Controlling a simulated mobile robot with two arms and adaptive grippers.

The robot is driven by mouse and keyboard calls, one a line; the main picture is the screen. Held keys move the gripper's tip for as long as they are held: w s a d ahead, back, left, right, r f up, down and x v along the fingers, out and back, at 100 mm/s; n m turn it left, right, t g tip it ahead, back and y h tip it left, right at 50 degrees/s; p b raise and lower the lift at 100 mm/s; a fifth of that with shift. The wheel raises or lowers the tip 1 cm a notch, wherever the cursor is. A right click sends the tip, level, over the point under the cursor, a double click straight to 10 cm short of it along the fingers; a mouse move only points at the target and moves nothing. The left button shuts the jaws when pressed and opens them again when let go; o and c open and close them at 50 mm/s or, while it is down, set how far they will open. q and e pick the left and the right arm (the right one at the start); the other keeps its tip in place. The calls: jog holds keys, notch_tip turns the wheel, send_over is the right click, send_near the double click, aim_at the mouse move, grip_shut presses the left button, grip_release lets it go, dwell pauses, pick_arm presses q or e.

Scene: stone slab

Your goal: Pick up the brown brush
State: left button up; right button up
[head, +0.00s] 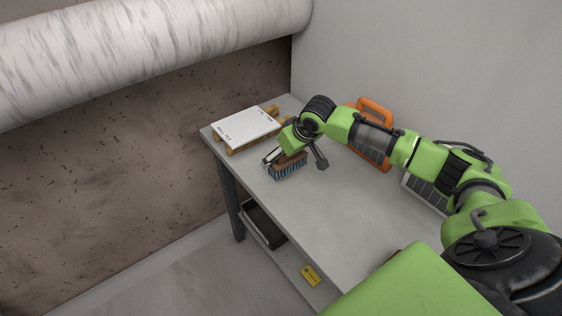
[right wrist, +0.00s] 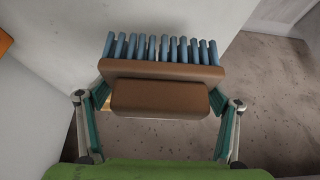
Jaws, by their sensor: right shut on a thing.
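The brown brush (head: 287,166) has a brown block back and blue-grey bristles. In the head view it is at my right gripper (head: 293,160), over the far part of the grey table (head: 328,198), with its bristles facing down toward the front. In the right wrist view the brush (right wrist: 160,97) lies between the two fingers of my right gripper (right wrist: 160,97), which are shut on its ends. I cannot tell for certain whether the bristles touch the table. My left gripper is not in view.
A white box (head: 245,127) with print lies on a small wooden pallet (head: 229,151) at the far left corner. An orange-framed item (head: 374,107) stands by the wall, partly behind my arm. A black tray (head: 262,226) and a yellow item (head: 311,275) are on the lower shelf.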

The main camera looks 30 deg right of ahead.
jog(key=v, duration=0.5)
jog(key=shift+s+a, duration=0.3)
jog(key=shift+s, duration=0.2)
jog(key=s+a+r+b, duration=0.1)
jog(key=s+r+b, duration=0.1)
jog(key=s, duration=0.6)
jog(key=shift+s+a+r, duration=0.35)
jog(key=shift+a+r, duration=0.05)
jog(key=shift+r, duration=0.45)
